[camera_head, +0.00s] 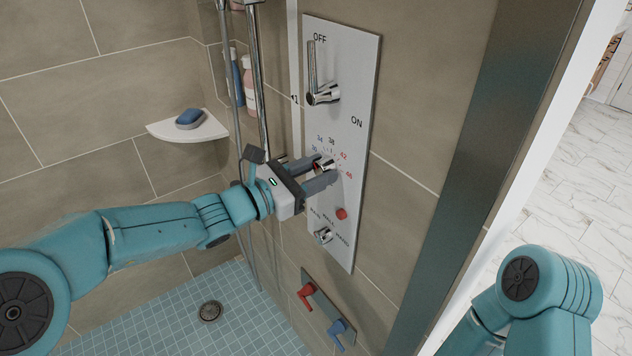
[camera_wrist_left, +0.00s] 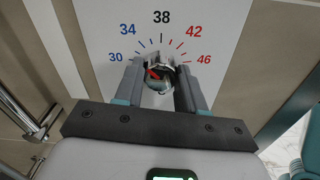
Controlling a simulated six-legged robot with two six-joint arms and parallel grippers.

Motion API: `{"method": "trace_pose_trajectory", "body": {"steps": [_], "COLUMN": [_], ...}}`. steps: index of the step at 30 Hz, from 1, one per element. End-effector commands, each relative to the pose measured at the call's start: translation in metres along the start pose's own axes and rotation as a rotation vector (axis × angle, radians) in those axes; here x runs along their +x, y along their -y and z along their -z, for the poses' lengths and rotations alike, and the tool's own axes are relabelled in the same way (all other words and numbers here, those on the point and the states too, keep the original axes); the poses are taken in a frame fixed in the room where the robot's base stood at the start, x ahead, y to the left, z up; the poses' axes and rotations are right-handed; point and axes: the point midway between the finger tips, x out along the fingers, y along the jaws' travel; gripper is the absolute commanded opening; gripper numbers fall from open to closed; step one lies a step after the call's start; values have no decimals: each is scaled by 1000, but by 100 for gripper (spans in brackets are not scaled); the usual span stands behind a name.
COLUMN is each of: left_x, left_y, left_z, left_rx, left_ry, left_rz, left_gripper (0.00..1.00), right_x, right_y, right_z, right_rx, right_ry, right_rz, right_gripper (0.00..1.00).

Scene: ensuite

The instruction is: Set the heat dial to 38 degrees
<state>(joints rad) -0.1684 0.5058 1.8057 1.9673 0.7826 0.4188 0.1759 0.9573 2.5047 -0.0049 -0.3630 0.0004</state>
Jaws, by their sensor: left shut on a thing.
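The heat dial (camera_head: 323,165) is a small chrome knob on the white shower panel (camera_head: 350,120). In the left wrist view the dial (camera_wrist_left: 160,82) sits below a printed scale with 30, 34, 38, 42 and 46; 38 is at the top. A red mark on the knob appears to lie left of the 38 direction, but its exact reading is unclear. My left gripper (camera_head: 326,169) is shut on the dial, one finger on each side; it also shows in the left wrist view (camera_wrist_left: 158,78). My right arm shows at the lower right; its gripper is out of view.
Above the dial is a chrome OFF/ON lever (camera_head: 322,94). Below it are a red button (camera_head: 342,213) and a small chrome selector (camera_head: 323,235). A vertical rail (camera_head: 257,80) stands left of the panel. Red (camera_head: 306,293) and blue (camera_head: 340,330) handles sit low on the wall.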

Motion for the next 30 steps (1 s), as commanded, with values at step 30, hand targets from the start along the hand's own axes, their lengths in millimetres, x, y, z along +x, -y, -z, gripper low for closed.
{"method": "trace_pose_trajectory", "body": {"steps": [30], "left_x": [0], "left_y": [-1], "left_z": [4], "left_rx": [782], "left_ry": [-1], "left_rz": [0], "left_gripper": [9], "right_x": [135], "right_y": [-48], "right_z": [3], "right_rx": [0], "right_ry": [0], "right_rz": [0], "right_gripper": [0]}}
